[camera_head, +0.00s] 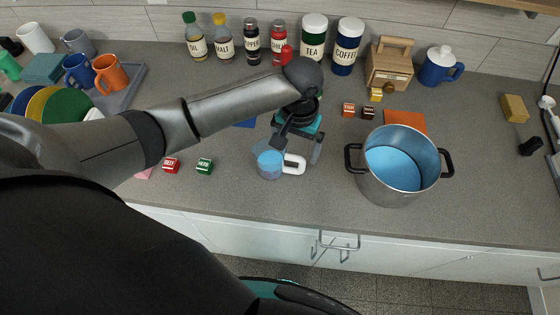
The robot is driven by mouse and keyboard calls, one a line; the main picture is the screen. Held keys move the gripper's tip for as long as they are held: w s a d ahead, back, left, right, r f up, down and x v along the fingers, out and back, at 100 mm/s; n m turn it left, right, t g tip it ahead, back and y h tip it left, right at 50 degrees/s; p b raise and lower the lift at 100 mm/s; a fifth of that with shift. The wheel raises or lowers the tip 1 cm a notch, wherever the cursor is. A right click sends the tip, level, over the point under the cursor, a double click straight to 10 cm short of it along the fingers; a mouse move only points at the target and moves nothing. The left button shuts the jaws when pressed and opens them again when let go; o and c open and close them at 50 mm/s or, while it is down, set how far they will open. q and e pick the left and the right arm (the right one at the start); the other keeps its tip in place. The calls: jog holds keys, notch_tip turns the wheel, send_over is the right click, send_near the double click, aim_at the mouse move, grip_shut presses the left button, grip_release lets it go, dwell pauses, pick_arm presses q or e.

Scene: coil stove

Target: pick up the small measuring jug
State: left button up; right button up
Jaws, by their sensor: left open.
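The small measuring jug (270,164) stands on the grey counter near its front edge. It is clear and bluish, with a white handle (294,164) pointing right. My left gripper (297,151) is open, just above and behind the jug, with its fingers pointing down toward the jug and its handle. One finger is over the jug's rim side and the other is to the right, above the handle. I cannot tell whether a finger touches the jug. My right gripper is not in view.
A large steel pot (397,183) with blue contents stands to the right. A red cube (171,166) and a green cube (205,166) lie left of the jug. Bottles and canisters, including the tea canister (313,45), line the wall. The counter's front edge is close.

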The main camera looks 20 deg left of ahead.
aim_at(295, 156)
pick_arm(q)
jog(key=shift+f, duration=1.75)
notch_tip(295, 156, down, 4)
jog(key=shift+w+f+b, duration=0.1)
jog(key=shift+f+b, duration=0.1)
jog(key=shift+b, duration=0.25)
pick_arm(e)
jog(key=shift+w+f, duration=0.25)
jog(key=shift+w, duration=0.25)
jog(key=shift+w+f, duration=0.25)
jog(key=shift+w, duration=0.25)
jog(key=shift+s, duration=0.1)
pick_arm(q)
jog(key=shift+c, duration=1.4)
grip_shut()
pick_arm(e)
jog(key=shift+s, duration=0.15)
